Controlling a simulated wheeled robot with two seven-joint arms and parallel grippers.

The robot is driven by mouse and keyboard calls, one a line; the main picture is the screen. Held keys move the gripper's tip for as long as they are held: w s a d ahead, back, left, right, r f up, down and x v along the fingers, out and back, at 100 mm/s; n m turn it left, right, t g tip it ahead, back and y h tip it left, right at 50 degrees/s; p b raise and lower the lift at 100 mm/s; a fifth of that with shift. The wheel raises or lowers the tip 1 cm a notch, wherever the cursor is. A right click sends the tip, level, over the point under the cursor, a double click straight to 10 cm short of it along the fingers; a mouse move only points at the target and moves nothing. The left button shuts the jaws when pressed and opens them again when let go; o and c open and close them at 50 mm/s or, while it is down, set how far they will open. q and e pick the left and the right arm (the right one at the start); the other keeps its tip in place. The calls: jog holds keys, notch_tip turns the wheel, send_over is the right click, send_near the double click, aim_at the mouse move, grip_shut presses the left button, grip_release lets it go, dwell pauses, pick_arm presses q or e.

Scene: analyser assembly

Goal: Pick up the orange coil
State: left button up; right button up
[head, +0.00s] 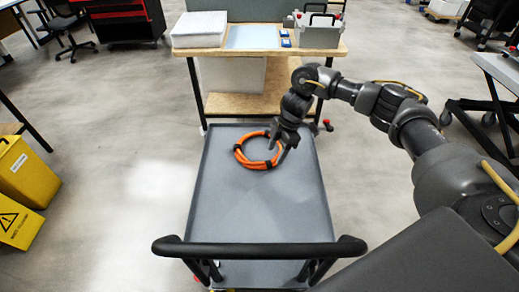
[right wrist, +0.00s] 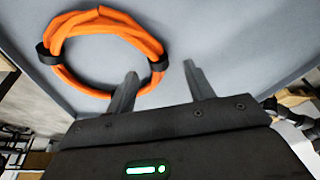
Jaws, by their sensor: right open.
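The orange coil (head: 242,157) lies on the grey cart top (head: 260,212), toward its far end. It is a ring of orange cable with black straps. In the right wrist view the coil (right wrist: 100,20) fills the upper left, with a black strap on each side. My right gripper (head: 280,152) is above the coil's right side in the head view. My left gripper is not in view.
The cart's black handle (head: 260,248) is at the near edge. A wooden workbench (head: 260,50) beyond the cart holds a white box (head: 199,29) and a grey case (head: 318,34). The cart's near part is bare.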

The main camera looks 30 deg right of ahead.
aim_at(269, 161)
jog(key=shift+w+a+x, duration=0.1)
jog(key=shift+w+x, duration=0.05)
jog(key=shift+x, duration=1.15)
jog(key=shift+w+a+x, duration=0.15)
jog(key=shift+x, duration=1.15)
jog(key=shift+r, duration=0.15)
grip_shut()
